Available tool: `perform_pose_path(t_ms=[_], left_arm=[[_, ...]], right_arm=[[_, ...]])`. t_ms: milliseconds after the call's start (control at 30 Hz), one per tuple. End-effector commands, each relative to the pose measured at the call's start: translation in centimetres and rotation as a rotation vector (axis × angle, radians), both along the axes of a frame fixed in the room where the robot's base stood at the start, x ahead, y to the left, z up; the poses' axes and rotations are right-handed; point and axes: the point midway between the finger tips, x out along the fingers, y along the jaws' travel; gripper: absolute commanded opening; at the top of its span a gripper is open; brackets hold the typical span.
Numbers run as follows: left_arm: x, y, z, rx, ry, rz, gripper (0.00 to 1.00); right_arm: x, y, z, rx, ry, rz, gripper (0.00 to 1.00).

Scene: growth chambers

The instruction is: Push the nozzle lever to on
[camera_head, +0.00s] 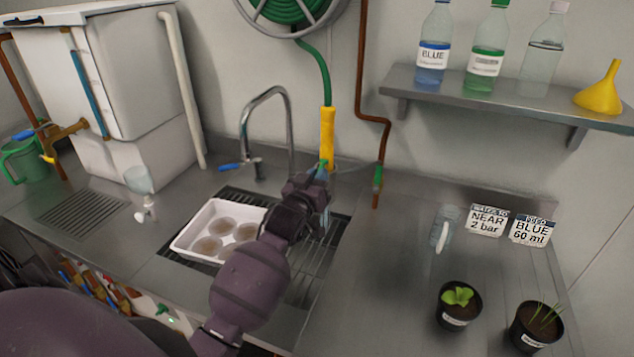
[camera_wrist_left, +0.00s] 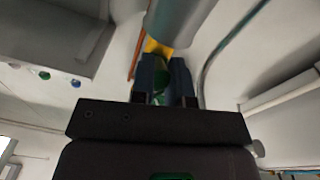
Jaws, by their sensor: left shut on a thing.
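The yellow nozzle (camera_head: 327,135) hangs upright at the end of a green hose, in front of the wall and right of the tap. My left gripper (camera_head: 323,176) is at its lower end, with the fingers shut on a green part there. In the left wrist view my left gripper (camera_wrist_left: 161,80) has this green part (camera_wrist_left: 160,92) between its fingers, and the yellow nozzle (camera_wrist_left: 153,47) shows just beyond. The fingers hide much of the nozzle's lower end, so I cannot tell the lever's position. My right gripper is not in view.
The curved steel tap (camera_head: 243,118) stands left of the nozzle. A white tray (camera_head: 183,240) with several round dishes sits over the sink grate. A copper pipe (camera_head: 361,70) runs down the wall on the right. A shelf (camera_head: 440,100) holds bottles. Two potted plants stand at the right.

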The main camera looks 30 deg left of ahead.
Motion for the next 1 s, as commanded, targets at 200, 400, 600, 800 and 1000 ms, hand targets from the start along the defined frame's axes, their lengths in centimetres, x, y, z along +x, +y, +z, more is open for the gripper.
perform_pose_path(t_ms=[200,400,600,800,1000], left_arm=[[0.07,0.01,-0.48,0.013,-0.049,0.000,0.00],[0.07,0.02,-0.35,0.016,-0.054,0.000,0.00],[0.07,0.02,-0.35,0.016,-0.054,0.000,0.25],[0.07,0.02,-0.37,0.016,-0.053,0.000,0.42],[-0.01,0.01,-0.41,0.016,-0.053,0.000,0.42]], right_arm=[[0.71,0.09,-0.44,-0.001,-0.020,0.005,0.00],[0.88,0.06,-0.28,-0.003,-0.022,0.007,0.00],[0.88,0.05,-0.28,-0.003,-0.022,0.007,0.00],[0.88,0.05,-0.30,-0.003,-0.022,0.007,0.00],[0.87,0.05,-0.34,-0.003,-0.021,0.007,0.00]])
